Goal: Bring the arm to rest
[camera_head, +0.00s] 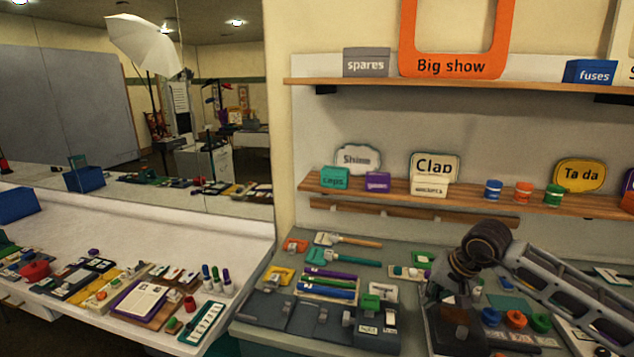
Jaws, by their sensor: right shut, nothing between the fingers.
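My right arm (560,280) comes in from the right edge over the grey bench. Its dark wrist bends downward, and my right gripper (453,305) hangs over the right part of the bench. It is shut with nothing held. The fingertips are dark and hard to make out against the dark items below, so I cannot tell how far above them they are. My left gripper is not in view.
The grey bench (250,318) holds brushes, markers (328,283), dark boxes and orange and green knobs (516,318) near my right gripper. A white counter (130,225) with many small props stands left. Shelves (450,202) with signs and boxes line the wall behind.

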